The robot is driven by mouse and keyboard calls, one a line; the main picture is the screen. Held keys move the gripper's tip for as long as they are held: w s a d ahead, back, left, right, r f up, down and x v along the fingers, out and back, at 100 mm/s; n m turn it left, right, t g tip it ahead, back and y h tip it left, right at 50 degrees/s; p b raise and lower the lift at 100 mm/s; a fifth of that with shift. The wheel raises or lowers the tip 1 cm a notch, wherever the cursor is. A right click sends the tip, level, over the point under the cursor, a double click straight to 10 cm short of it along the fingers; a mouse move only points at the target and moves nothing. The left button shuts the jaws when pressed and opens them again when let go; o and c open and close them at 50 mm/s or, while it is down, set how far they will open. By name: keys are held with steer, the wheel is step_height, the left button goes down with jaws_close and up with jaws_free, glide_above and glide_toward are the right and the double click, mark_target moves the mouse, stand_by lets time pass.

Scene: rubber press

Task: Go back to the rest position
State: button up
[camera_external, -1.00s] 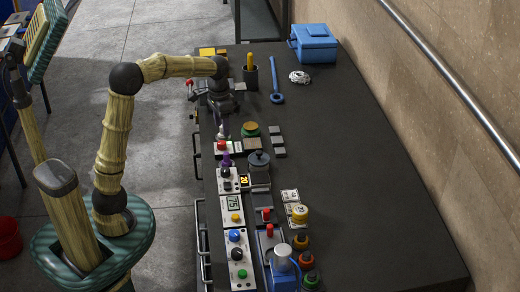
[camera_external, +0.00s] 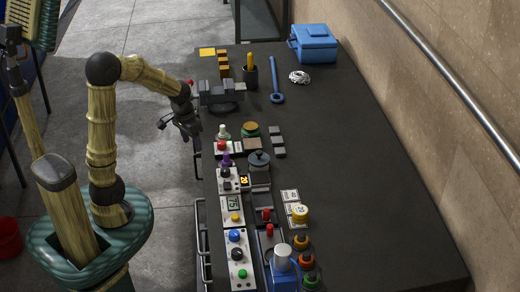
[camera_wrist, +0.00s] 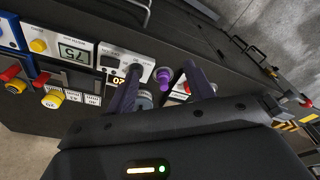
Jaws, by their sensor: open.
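My gripper (camera_external: 182,128) is held out beside the left edge of the dark bench (camera_external: 370,180), near its far half, and points downward in the external view. In the wrist view its two dark fingers (camera_wrist: 163,90) stand apart with nothing held between them. My bamboo-patterned arm is bent, with its elbow high, over the floor left of the bench.
Control panels with a display reading 75 (camera_external: 233,203), knobs and buttons line the bench's left edge. Open floor lies left.

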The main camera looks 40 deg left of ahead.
steer(key=s+a+f+n+t+p, duration=0.1)
steer(key=s+a+f, duration=0.1)
steer(key=s, duration=0.4)
steer(key=shift+s+a+n, duration=0.15)
steer(key=shift+a+n, duration=0.25)
steer(key=shift+a, duration=0.15)
stand_by(1.2)
